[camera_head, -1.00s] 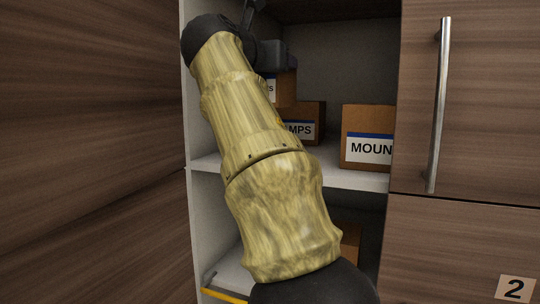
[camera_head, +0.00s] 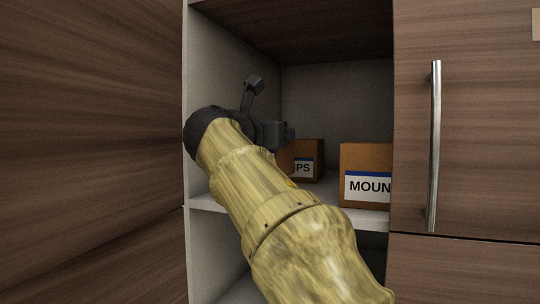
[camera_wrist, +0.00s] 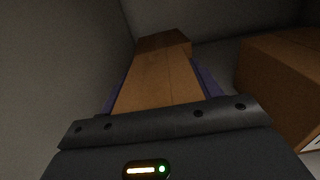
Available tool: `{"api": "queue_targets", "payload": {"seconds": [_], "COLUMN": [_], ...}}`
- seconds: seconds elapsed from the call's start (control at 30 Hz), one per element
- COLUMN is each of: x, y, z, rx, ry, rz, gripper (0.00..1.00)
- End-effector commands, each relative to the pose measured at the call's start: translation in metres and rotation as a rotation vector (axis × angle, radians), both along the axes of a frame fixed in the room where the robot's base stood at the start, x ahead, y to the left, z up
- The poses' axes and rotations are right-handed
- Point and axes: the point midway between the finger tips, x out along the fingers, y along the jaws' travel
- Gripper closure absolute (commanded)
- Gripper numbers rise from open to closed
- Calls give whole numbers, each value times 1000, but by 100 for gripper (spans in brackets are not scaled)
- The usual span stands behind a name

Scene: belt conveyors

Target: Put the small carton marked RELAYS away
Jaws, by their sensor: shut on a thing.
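My gripper (camera_head: 284,134) is inside the open cabinet, low over the upper shelf at its left side. In the wrist view its purple fingers (camera_wrist: 157,84) are shut on both sides of a small brown carton (camera_wrist: 152,72). No marking on that carton is readable now, and the arm and gripper mostly hide it in the head view. I cannot tell whether its underside touches the shelf (camera_head: 345,214). A darker brown surface (camera_wrist: 165,41) shows at its far end; I cannot tell whether it belongs to another carton.
A carton with a label ending in "PS" (camera_head: 314,151) stands just right of the gripper. A larger carton reading "MOUN" (camera_head: 366,160) stands farther right, partly behind the handled door (camera_head: 470,130). A brown carton (camera_wrist: 284,72) is close on the wrist view's right. The cabinet's left wall is near.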

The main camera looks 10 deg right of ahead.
Motion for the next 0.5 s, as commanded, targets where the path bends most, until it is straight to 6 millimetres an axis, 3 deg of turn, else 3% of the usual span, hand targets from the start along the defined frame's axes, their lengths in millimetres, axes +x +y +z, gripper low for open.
{"api": "queue_targets", "payload": {"seconds": [0.23, 0.5], "x": [0, 0], "y": [0, 0], "z": [-1, -30], "rx": [0, 0], "ry": [0, 1], "rz": [0, 2], "gripper": [71, 71]}}
